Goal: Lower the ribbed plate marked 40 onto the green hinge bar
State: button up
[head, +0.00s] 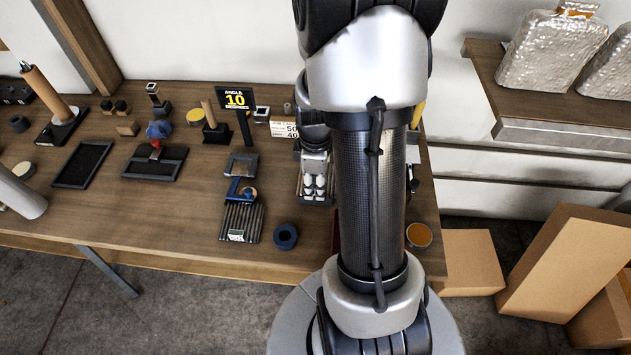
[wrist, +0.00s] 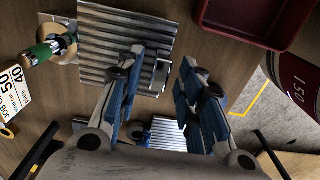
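A ribbed metal plate (wrist: 126,44) lies across the upper middle of the wrist view; I cannot read a mark on it. A small metal block (wrist: 159,77) shows at its near right corner. The green hinge bar (wrist: 43,53) is at the plate's left, its metal end near the plate's edge; contact is unclear. My gripper (wrist: 161,62) is open, its blue-padded fingers either side of the block, with no visible grip. In the head view my arm hides the green bar and much of the plate.
A job card (wrist: 14,88) showing 50 and 40 stands left, a red tray (wrist: 245,25) upper right. Another ribbed plate (head: 240,222), a blue ring (head: 286,237) and an angle sign (head: 236,101) are left of my arm. Cardboard boxes (head: 565,265) stand on the floor right.

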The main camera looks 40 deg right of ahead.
dwell(0.3)
notch_tip(320, 180, up, 12)
dwell(0.4)
dwell(0.4)
jog(key=s+a+r+m+t, duration=0.2)
jog(key=s+a+r+m, duration=0.2)
jog(key=a, duration=0.6)
jog(key=s+a+r+m+t, duration=0.2)
jog(key=s+a+r+m, duration=0.2)
jog(key=a+r, duration=0.3)
jog(key=s+a, duration=0.1)
jog(key=a, duration=0.2)
jog(key=shift+s+a+t, duration=0.2)
jog(key=shift+t, duration=0.1)
jog(key=shift+d, duration=0.1)
